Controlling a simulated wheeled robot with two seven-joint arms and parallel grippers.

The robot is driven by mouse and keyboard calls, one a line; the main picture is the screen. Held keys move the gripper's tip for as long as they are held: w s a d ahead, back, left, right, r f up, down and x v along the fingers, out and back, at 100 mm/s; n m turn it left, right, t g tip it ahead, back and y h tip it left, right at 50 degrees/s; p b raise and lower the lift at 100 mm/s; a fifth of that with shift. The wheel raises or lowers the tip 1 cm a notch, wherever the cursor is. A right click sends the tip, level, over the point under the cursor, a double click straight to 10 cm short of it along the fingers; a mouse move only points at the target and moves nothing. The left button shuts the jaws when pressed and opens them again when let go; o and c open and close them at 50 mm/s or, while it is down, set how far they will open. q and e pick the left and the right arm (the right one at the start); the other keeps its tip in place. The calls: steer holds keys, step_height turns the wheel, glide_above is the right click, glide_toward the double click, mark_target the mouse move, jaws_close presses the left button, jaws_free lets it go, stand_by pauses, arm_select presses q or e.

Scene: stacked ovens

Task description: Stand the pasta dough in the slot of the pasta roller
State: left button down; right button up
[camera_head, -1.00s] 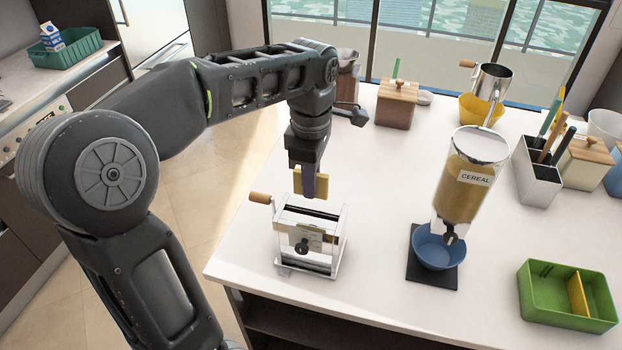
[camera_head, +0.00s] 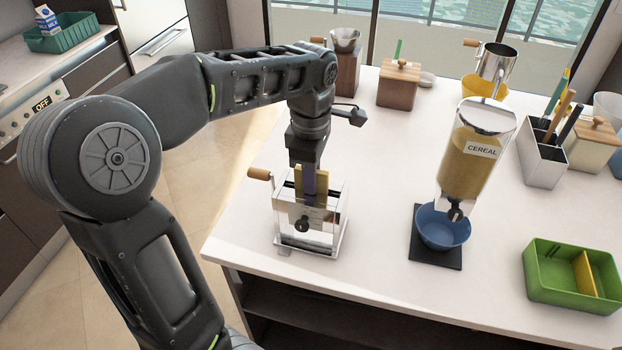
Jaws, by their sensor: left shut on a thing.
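The pasta roller (camera_head: 291,240) is a white and metal machine with a wooden crank handle at its left, standing on the near left part of the counter. My left gripper (camera_head: 308,190) points straight down at the top of the roller, shut on the pasta dough (camera_head: 298,177), a flat yellow piece held upright. The dough's lower end is at the roller's top, where the slot is. The fingers and the roller's body partly hide it, so I cannot tell how deep it sits. My right gripper is out of view.
A cereal dispenser (camera_head: 467,165) stands over a blue bowl (camera_head: 443,232) to the right. A green divided tray (camera_head: 552,285) lies at the near right. A wooden box (camera_head: 397,90) and a grinder (camera_head: 347,70) are behind. Counter between roller and dispenser is clear.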

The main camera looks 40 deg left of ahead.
arm_select(q)
steer(key=shift+s+d+f, duration=0.1)
steer(key=shift+s+f, duration=0.25)
steer(key=shift+f, duration=0.45)
steer(key=c, duration=1.4)
jaws_free()
steer(key=shift+f, duration=0.1)
steer(key=shift+w, duration=0.1)
steer(key=shift+r, duration=0.35)
steer(key=r, duration=0.2)
steer(key=r+b, duration=0.1)
steer(key=r, duration=0.1)
steer(key=shift+w+r, duration=0.1)
steer(key=shift+w, duration=0.15)
step_height(320, 180, up, 4)
steer(key=shift+f+p, duration=0.1)
steer(key=shift+p, duration=1.05)
steer(key=shift+r+p, duration=0.35)
steer(key=shift+r, duration=0.1)
